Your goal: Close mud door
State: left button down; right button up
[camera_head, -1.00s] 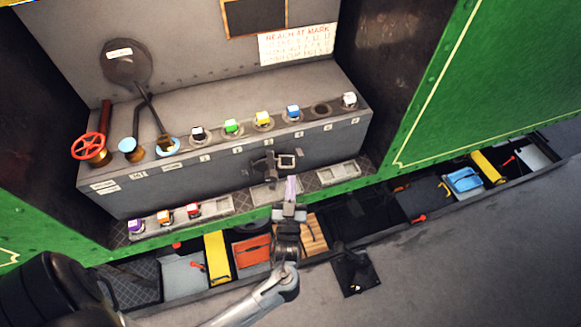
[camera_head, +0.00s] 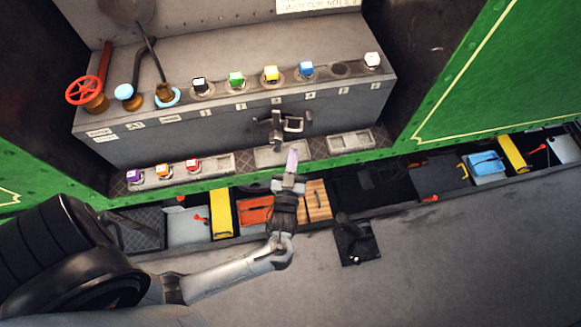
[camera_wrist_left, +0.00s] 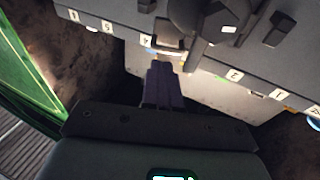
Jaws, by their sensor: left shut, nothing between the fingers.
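A dark metal fitting (camera_head: 277,127) with a small bracket-like piece to its right sits on the front face of the long grey box. I take it to be the mud door, but it is too small to tell how far open it is. It shows as a large dark shape in the left wrist view (camera_wrist_left: 205,20). My left gripper (camera_head: 292,158) is shut and empty, just below the fitting and in front of the box. Its fingers also show in the left wrist view (camera_wrist_left: 163,82), apart from the fitting as far as I can tell. My right gripper is not in view.
Coloured cubes stand on the grey box (camera_head: 165,144), with a red wheel (camera_head: 85,91) and levers at its left. More cubes sit on a low ledge (camera_head: 218,163). A trough of boxes runs below. Green panels (camera_head: 490,75) flank the recess. The right-hand floor is clear.

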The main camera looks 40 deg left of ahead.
aim_at(299, 122)
pick_arm(q)
jog(key=shift+p+x, duration=0.45)
jog(key=shift+x, duration=2.05)
jog(key=shift+w+a+f+n+g+y+b, duration=0.15)
jog(key=shift+w+n+g+y+b, duration=0.2)
jog(key=shift+w+b, duration=0.2)
jog(key=shift+w+f+n+g+y+b, duration=0.15)
jog(key=shift+w+n+g+y+b, duration=0.2)
jog(key=shift+b, duration=0.3)
jog(key=w, duration=0.1)
jog(key=w+a, duration=0.1)
jog(key=w, duration=0.1)
jog(key=shift+w+a+r+b, duration=0.1)
jog(key=shift+a+r+b, duration=0.05)
jog(key=shift+b, duration=0.15)
